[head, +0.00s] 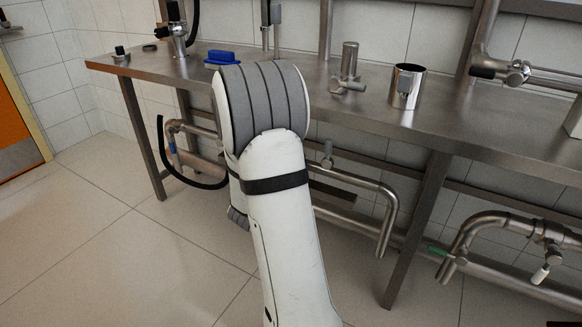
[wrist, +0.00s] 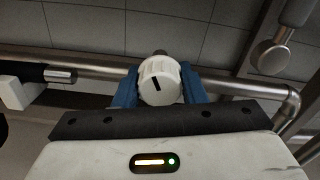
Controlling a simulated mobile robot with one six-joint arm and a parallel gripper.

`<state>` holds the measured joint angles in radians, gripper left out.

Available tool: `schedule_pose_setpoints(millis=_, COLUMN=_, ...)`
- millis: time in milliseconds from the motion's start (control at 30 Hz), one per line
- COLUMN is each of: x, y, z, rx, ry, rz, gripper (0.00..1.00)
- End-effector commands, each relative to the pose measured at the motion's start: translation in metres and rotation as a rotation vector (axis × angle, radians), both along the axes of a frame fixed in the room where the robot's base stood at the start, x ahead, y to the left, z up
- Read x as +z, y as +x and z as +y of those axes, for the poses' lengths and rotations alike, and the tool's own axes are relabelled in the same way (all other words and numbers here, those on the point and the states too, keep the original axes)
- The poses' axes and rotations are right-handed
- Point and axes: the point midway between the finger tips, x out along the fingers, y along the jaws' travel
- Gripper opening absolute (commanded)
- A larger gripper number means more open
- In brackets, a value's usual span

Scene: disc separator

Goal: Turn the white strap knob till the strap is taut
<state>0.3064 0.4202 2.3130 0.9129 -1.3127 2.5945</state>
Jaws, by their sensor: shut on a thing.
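The white strap knob (wrist: 160,82) shows in the wrist view as a ribbed round cap with a black mark on its face. The mark is slightly tilted from upright. My gripper (wrist: 159,88) has its two blue fingers on either side of the knob and is shut on it. In the head view my own white arm hides the gripper and the knob. I cannot make out the strap or how tight it is in either view.
A steel table (head: 330,95) spans the head view, with a steel cup (head: 407,88) and a blue brush-like object (head: 220,57) on it. Steel pipes (head: 350,180) run below. In the wrist view a steel pipe (wrist: 100,65) passes behind the knob. The tiled floor at left is clear.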

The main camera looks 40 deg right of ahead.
Motion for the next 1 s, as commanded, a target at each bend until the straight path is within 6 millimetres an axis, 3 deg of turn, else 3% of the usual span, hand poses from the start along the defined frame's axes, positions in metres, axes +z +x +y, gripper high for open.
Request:
schedule_pose_setpoints(millis=433, x=-0.0017, y=-0.0026, z=-0.0015, rx=-0.007, ry=0.093, rz=-0.219, gripper=0.14)
schedule_pose_setpoints(millis=1000, x=-0.0019, y=-0.0026, z=-0.0015, rx=-0.008, ry=0.109, rz=-0.255, gripper=0.14)
